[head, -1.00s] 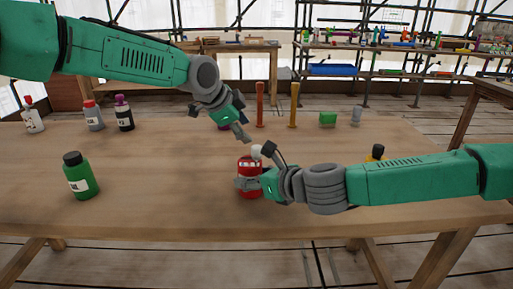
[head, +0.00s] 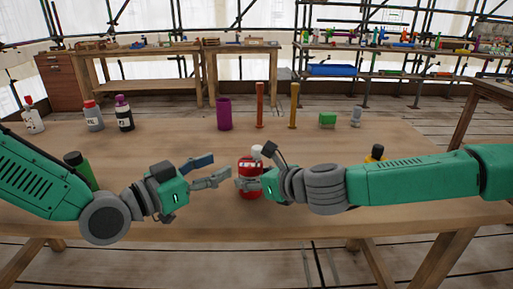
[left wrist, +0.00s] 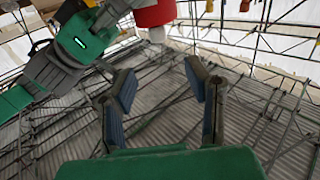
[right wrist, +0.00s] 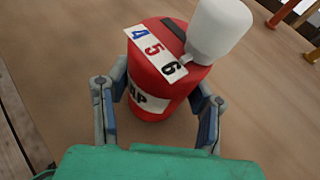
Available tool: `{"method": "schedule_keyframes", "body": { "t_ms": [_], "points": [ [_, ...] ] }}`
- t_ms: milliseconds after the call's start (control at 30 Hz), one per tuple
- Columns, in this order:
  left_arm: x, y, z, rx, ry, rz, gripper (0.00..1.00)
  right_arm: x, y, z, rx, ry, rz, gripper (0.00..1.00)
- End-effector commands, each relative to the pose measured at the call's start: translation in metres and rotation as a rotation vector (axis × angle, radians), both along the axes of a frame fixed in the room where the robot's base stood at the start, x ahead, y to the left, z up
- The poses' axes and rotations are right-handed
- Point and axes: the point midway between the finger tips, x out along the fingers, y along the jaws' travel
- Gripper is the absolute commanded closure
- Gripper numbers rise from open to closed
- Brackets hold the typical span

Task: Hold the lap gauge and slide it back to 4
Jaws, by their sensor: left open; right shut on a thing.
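The lap gauge is a red cylinder (head: 250,165) standing at the table's front middle. The right wrist view shows its red body (right wrist: 158,70), a white strip (right wrist: 153,50) with 4, 5 and 6, a dark slot, and a white knob (right wrist: 220,30) beside the 6. My right gripper (right wrist: 157,108) is shut around the gauge's body; it also shows in the head view (head: 250,184). My left gripper (head: 222,168) is open and empty, just left of the gauge, fingers pointing toward it. The left wrist view shows its spread fingers (left wrist: 162,78) and the gauge (left wrist: 153,12) at the top.
A green bottle (head: 80,168) stands partly behind my left arm. A purple cylinder (head: 224,114), orange and yellow posts (head: 260,104) and a green block (head: 327,119) stand farther back. Bottles (head: 123,113) stand back left. A yellow bottle (head: 376,153) is partly hidden behind my right arm.

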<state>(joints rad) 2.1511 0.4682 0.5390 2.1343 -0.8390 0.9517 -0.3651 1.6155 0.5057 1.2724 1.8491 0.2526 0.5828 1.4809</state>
Motion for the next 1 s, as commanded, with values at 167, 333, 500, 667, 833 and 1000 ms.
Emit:
{"method": "schedule_keyframes", "body": {
  "t_ms": [167, 333, 500, 667, 833, 1000],
  "points": [
    [0.013, -0.017, -0.001, 0.0, -0.003, -0.002, 0.57, 0.0, 0.0, 0.0, 0.0, 0.0, 0.001, 0.85],
    [0.037, -0.044, -0.001, 0.0, -0.004, -0.002, 0.57, 0.0, 0.0, 0.0, 0.0, 0.0, 0.001, 0.85],
    [0.058, -0.068, 0.0, -0.001, -0.003, -0.001, 0.57, 0.0, 0.0, 0.0, 0.0, 0.0, 0.0, 0.85],
    [0.071, -0.082, 0.0, 0.0, -0.003, 0.0, 0.57, 0.0, 0.0, 0.0, 0.0, 0.0, 0.0, 0.85],
    [0.076, -0.088, 0.0, -0.002, -0.003, 0.001, 0.57, 0.0, 0.0, 0.0, -0.001, 0.001, 0.0, 0.85],
    [0.077, -0.089, 0.0, -0.001, -0.002, 0.0, 0.57, 0.0, 0.0, 0.0, -0.001, 0.001, 0.0, 0.85]
  ]
}}
